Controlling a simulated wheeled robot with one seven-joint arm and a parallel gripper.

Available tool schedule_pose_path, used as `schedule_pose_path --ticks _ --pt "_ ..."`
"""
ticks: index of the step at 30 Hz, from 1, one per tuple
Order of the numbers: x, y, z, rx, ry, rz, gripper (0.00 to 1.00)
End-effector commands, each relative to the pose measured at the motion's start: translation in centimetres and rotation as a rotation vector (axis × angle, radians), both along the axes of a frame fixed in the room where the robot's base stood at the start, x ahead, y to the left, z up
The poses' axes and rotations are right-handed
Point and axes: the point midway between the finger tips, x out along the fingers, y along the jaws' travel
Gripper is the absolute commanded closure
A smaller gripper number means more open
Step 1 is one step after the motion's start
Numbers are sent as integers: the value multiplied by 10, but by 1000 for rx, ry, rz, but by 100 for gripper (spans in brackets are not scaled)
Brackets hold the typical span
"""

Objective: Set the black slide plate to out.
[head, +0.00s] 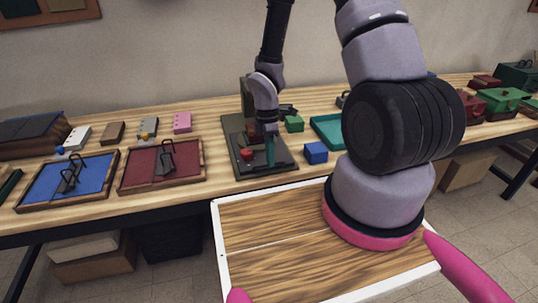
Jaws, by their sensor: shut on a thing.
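A dark fixture stands on the bench left of centre in the head view, with a flat base (232,125) and an upright back part. The black slide plate (284,163) appears to be the dark flat piece at its front, though it is small and hard to separate from the base. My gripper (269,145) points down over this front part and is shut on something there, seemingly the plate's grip. A teal upright piece shows just below my gripper. A red knob sits just left of it. My gripper and wrist hide part of the fixture, so the plate's exact position is unclear.
A blue block (316,153) and a green block (294,123) stand close right of the fixture. A teal tray (328,130) lies behind my arm. Red (190,153) and blue (45,184) framed boards with black handles lie to the left.

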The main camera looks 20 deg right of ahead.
Motion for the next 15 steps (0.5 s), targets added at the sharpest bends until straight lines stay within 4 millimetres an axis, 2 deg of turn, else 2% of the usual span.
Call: schedule_pose_path --ticks 5,6,8,15 --pt "-5 0 0 -2 12 -1 100" --pt "-6 0 0 -2 13 -1 78" --pt "-6 0 0 -2 13 -1 55" --pt "-4 0 0 -2 9 0 55"
